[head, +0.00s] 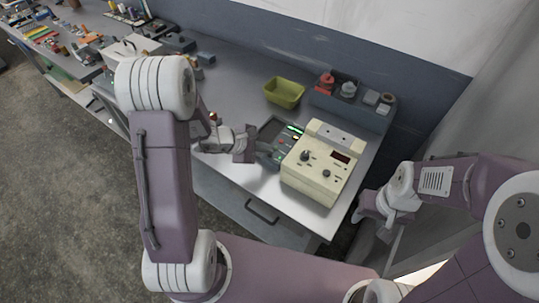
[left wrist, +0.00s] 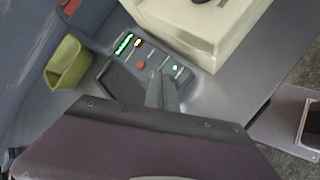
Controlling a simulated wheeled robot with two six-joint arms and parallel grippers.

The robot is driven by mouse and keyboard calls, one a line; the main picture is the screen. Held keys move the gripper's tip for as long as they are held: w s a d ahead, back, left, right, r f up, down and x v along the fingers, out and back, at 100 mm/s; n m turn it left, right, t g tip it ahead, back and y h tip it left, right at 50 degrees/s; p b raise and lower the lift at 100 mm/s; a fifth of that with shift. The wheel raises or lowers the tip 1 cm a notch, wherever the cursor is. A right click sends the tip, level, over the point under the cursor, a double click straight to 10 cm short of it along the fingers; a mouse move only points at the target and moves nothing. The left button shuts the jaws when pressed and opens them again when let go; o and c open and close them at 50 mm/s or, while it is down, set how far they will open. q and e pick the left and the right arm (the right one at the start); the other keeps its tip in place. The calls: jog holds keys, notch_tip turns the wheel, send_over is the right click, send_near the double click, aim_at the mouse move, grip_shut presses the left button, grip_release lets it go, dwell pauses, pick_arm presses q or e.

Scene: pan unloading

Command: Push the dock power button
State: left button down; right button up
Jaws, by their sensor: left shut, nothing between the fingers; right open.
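The dock (head: 270,131) is a dark grey unit on the metal bench, left of a cream instrument box. In the left wrist view the dock (left wrist: 121,84) shows a dark recess, a green-lit strip (left wrist: 124,43), a red button (left wrist: 141,65) and a small lit spot (left wrist: 175,68) near the fingertips. I cannot tell which is the power button. My left gripper (head: 275,156) is shut and empty, its fingertips over the dock's near part; the fingers (left wrist: 161,76) also show in the left wrist view. Contact cannot be told. My right gripper (head: 371,208) is open, off the bench's right edge.
The cream instrument box (head: 316,179) stands close on the right of the dock. A green bin (head: 284,93) and a grey holder with knob-like parts (head: 350,104) stand behind. Bare bench lies left of the dock. A cluttered bench (head: 70,48) is at far left.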

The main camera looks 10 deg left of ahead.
pick_arm(q)
jog(key=shift+f+b, duration=0.45)
jog(key=shift+b, duration=0.2)
dwell(0.6)
jog(key=shift+r+p, duration=0.6)
jog(key=shift+r, duration=0.35)
notch_tip(320, 180, up, 6)
jog(key=p, duration=0.4)
